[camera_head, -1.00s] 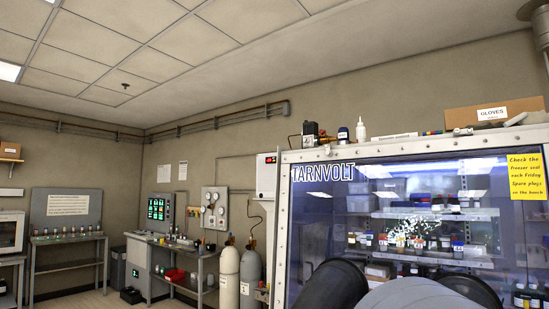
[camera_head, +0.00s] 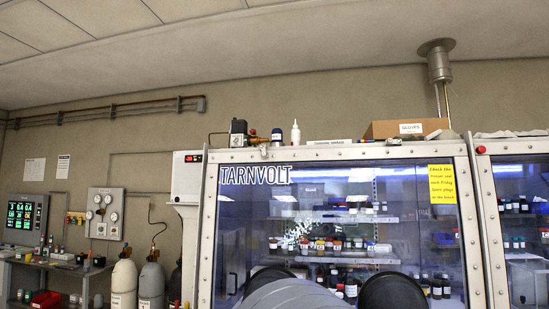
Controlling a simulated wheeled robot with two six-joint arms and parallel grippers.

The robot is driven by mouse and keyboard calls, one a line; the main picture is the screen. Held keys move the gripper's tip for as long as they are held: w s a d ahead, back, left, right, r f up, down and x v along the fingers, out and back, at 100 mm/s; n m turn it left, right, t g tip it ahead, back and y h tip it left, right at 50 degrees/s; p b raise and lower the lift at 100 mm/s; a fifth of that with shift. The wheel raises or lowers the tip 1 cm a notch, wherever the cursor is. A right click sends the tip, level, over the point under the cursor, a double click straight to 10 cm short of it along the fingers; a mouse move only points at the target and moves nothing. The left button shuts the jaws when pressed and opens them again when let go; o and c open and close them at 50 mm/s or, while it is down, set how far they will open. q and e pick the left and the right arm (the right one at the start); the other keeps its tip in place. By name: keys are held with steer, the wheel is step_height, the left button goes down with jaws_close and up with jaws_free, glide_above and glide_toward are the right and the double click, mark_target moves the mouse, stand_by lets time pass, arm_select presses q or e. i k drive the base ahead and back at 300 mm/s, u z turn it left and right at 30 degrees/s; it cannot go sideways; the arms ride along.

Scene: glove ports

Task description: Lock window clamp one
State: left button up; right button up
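The glovebox window (camera_head: 345,225) stands in front of me, set in a pale bolted frame (camera_head: 207,235) with "TARNVOLT" lettered at its upper left. Two dark round glove ports show at the bottom of the window, the right one (camera_head: 392,291) plainer than the left one (camera_head: 268,277). I cannot make out a window clamp; the lower part of the frame is below the picture. A grey rounded shape, perhaps a part of me, covers the bottom middle between the ports. Neither of my grippers is in view.
A second glazed cabinet section (camera_head: 518,215) adjoins on the right. A gloves box (camera_head: 405,128), a white bottle (camera_head: 295,132) and fittings sit on top. A yellow note (camera_head: 442,184) is on the window. Gas cylinders (camera_head: 124,284) and a bench stand left.

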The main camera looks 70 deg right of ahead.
mark_target(263, 152)
steer(key=z, duration=0.6)
steer(key=i, duration=0.65)
steer(key=z, duration=0.75)
